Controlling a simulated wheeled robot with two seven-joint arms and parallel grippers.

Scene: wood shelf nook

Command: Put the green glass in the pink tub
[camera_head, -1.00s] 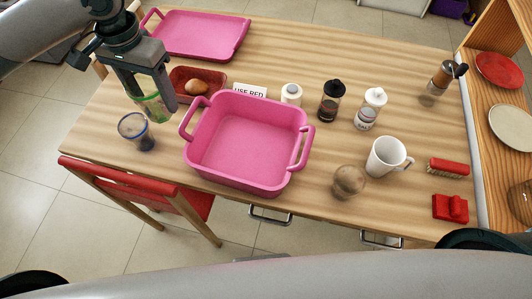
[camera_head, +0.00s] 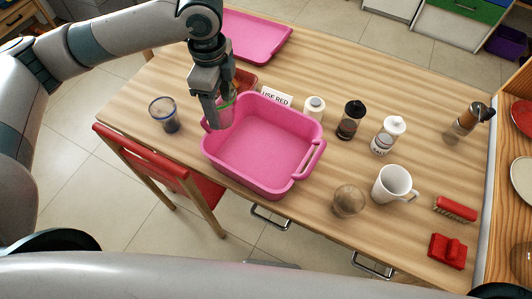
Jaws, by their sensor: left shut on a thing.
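The pink tub (camera_head: 262,150) stands empty in the middle of the wooden table, with a handle at each side. My right gripper is not in view.
A dark-bottomed glass (camera_head: 165,114) stands left of the tub. A "USE RED" sign (camera_head: 276,97), white jar (camera_head: 314,108), dark shaker (camera_head: 351,120) and white shaker (camera_head: 388,135) stand behind and right. A clear glass (camera_head: 348,200) and white mug (camera_head: 393,184) stand right. A red chair (camera_head: 165,168) is in front.

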